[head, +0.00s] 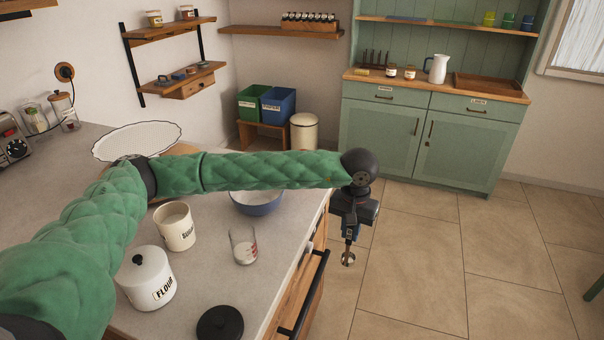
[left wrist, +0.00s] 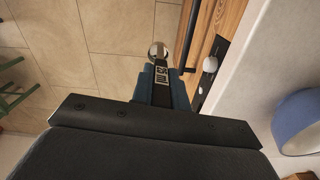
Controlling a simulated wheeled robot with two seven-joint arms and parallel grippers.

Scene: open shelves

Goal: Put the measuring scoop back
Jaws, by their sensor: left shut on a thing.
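The measuring scoop (head: 348,259) hangs below my left gripper (head: 350,232), its small round metal bowl downward. The left gripper is shut on the scoop, most likely on its handle, which the fingers largely hide. Gripper and scoop are in the air over the floor, to the right of the counter's front edge. In the left wrist view the scoop's bowl (left wrist: 158,49) shows just beyond the fingers (left wrist: 161,85), beside the wooden counter front. My right gripper is not in view.
On the counter (head: 205,270) stand a lidded flour canister (head: 147,280), an open sugar canister (head: 175,227), a measuring glass (head: 244,247), a blue bowl (head: 257,205) partly behind my arm, and a black lid (head: 220,324). A black handle (head: 303,300) sticks out from the wooden front.

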